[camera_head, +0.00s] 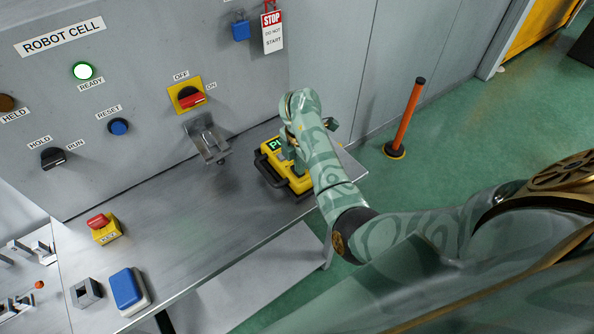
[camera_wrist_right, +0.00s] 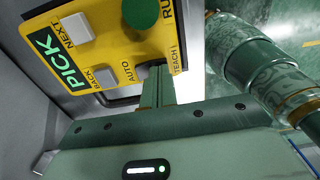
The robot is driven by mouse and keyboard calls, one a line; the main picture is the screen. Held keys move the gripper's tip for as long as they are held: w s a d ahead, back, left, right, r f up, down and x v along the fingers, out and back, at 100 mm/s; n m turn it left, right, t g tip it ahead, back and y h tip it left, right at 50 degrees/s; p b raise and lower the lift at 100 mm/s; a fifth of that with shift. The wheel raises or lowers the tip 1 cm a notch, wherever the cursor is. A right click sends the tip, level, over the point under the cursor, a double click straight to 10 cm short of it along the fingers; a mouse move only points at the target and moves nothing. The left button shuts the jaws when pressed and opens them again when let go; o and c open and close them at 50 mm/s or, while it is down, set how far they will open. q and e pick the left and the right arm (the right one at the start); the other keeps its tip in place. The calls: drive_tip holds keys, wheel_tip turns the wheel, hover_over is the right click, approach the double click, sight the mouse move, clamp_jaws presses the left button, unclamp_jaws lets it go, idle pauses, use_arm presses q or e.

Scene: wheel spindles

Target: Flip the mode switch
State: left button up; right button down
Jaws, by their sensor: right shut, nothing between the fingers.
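A yellow pendant (camera_head: 300,184) with a dark handle rests on the grey shelf by the panel. In the right wrist view its yellow face (camera_wrist_right: 112,48) fills the upper left, with a green PICK display (camera_wrist_right: 58,62), NEXT and BACK buttons, a green round button (camera_wrist_right: 140,12) and AUTO and TEACH labels. My right gripper (camera_wrist_right: 158,82) is shut and empty, its fingertips close to the face between AUTO and TEACH. The mode switch there is mostly hidden by the fingers, so its position and any contact are unclear. In the head view my right gripper (camera_head: 289,160) is over the pendant.
The panel has a HOLD/RUN knob (camera_head: 53,158), a RESET button (camera_head: 119,127) and a red OFF/ON switch (camera_head: 191,99). A metal bracket (camera_head: 208,140) juts out left of the pendant. A red stop button (camera_head: 103,228) is on the shelf. An orange post (camera_head: 409,118) stands right.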

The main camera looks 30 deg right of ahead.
wheel_tip(320, 180, up, 7)
drive_tip(key=p, duration=0.6)
idle(0.3)
